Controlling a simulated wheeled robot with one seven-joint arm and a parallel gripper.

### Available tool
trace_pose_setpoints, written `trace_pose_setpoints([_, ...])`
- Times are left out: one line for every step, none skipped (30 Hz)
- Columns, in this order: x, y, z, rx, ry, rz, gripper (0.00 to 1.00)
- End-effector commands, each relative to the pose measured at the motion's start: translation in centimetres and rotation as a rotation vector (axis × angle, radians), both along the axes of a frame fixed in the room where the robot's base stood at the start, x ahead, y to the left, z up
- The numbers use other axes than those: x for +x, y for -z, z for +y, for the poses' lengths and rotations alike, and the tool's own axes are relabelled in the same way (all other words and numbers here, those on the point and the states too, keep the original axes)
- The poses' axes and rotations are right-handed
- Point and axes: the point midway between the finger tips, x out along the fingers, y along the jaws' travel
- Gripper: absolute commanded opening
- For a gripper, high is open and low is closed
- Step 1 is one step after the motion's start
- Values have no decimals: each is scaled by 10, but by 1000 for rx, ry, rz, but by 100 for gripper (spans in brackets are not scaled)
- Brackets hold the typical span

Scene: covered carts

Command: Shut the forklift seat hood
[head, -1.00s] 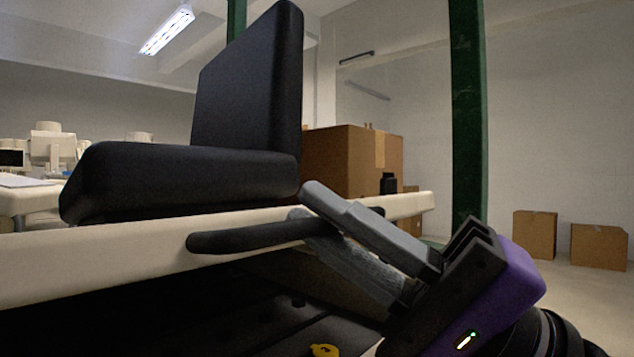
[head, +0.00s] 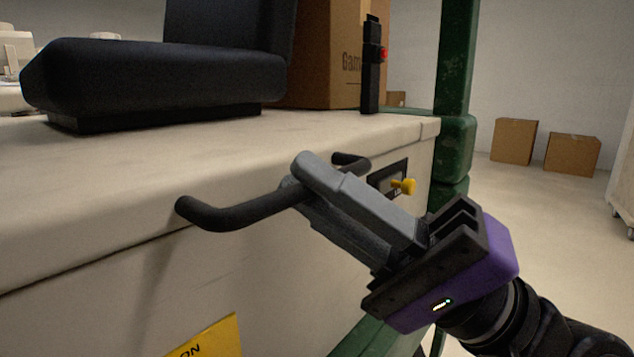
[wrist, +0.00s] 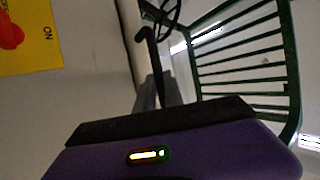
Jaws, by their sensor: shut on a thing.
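The cream seat hood (head: 80,190) carries the black seat (head: 150,75) in the head view. A thin dark line runs between its lower edge and the cream body (head: 130,290) below; whether the hood is fully seated I cannot tell. A black bar handle (head: 230,215) sticks out at the hood's front edge. My gripper (head: 299,182) comes from the lower right, its grey fingers shut around the middle of the handle. The handle also shows in the wrist view (wrist: 147,50), partly hidden at the fingers.
A yellow key or knob (head: 403,186) sits on a dark plate right of the handle. A cardboard box (head: 325,60) and a black post with a red button (head: 371,70) stand behind. A green upright (head: 455,90) rises at right.

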Motion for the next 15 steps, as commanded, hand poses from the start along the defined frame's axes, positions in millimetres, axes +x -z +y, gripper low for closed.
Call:
trace_pose_setpoints([4,13,4,-19,-4,18,0])
trace_pose_setpoints([5,13,4,-20,-3,19,0])
trace_pose_setpoints([5,14,5,-20,-3,20,0])
trace_pose_setpoints([5,15,5,-20,-2,22,0])
trace_pose_setpoints([6,15,5,-21,-3,23,0])
trace_pose_setpoints([6,16,5,-20,-2,24,0])
trace_pose_setpoints([6,16,5,-21,-2,24,0])
trace_pose_setpoints([6,16,5,-21,-2,24,0])
trace_pose_setpoints([6,16,6,-21,-2,24,0])
trace_pose_setpoints([6,16,6,-22,-3,24,0])
trace_pose_setpoints([6,16,6,-22,-3,24,18])
trace_pose_setpoints([6,17,6,-23,-3,24,22])
trace_pose_setpoints([6,17,6,-23,-3,24,22])
trace_pose_setpoints([6,16,6,-23,-3,24,22])
trace_pose_setpoints([6,16,6,-23,-3,24,22])
